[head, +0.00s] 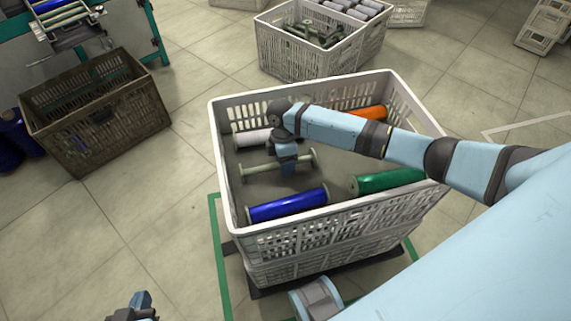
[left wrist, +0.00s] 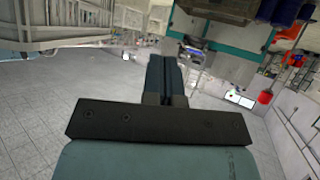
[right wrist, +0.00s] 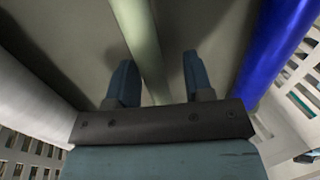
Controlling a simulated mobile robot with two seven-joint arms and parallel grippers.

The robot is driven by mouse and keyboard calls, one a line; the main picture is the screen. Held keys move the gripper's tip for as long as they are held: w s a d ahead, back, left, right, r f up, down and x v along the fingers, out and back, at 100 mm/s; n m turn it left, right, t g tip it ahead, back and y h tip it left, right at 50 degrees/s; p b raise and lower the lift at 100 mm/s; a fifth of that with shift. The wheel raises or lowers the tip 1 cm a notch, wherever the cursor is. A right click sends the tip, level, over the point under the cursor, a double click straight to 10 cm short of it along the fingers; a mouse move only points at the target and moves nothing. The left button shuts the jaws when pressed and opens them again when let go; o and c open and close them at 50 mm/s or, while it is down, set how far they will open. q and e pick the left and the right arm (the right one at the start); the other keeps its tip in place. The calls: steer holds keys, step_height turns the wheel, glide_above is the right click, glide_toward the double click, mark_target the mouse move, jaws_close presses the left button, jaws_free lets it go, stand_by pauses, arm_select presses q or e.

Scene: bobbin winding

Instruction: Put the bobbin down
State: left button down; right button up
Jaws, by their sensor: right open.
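A pale green bobbin (head: 256,173) with no thread on it lies in the large white crate (head: 222,160). My right gripper (head: 287,168) reaches down into the crate over the middle of this bobbin. In the right wrist view the right gripper (right wrist: 155,80) is open, and the pale green bobbin (right wrist: 137,35) runs between its two fingers with a gap visible on each side. My left gripper (head: 142,305) is at the bottom edge of the head view. In the left wrist view the left gripper (left wrist: 165,75) has its fingers together, with nothing between them.
The crate also holds a blue bobbin (head: 287,205), a green bobbin (head: 390,181), an orange bobbin (head: 366,113) and a white bobbin (head: 252,137). A brown crate (head: 100,125) stands at left. Another white crate (head: 285,62) with grey bobbins stands behind.

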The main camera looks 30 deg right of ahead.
steer(key=p+v, duration=0.2)
steer(key=v, duration=0.9)
steer(key=shift+r, duration=0.2)
